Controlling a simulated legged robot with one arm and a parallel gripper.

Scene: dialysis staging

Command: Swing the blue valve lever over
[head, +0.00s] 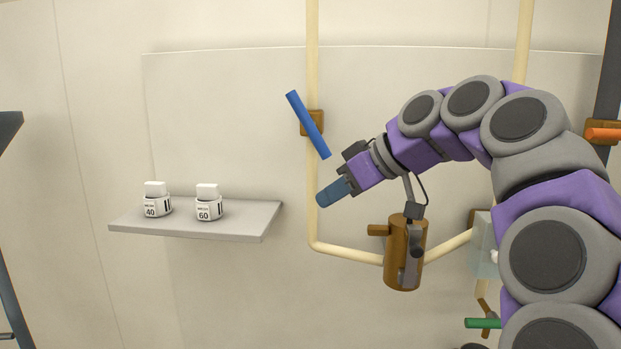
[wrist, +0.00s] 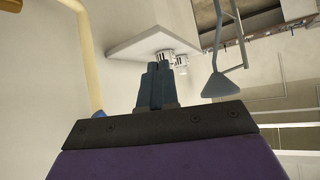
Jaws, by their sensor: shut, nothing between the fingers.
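The blue valve lever (head: 308,125) is a straight bar on a brown valve body on the cream vertical pipe. It is tilted, with its upper end to the left and its lower end to the right. My gripper (head: 322,199) is shut and empty, a little below the lever's lower end and apart from it in the head view. It points down and left, in front of the pipe.
A grey shelf (head: 240,228) holds two white bottles marked 40 (head: 157,204) and 60 (head: 209,207). A brown cylinder (head: 396,276) sits on the pipe below my arm. An orange lever (head: 603,134) and a green lever (head: 482,323) are at right. The wall left of the lever is clear.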

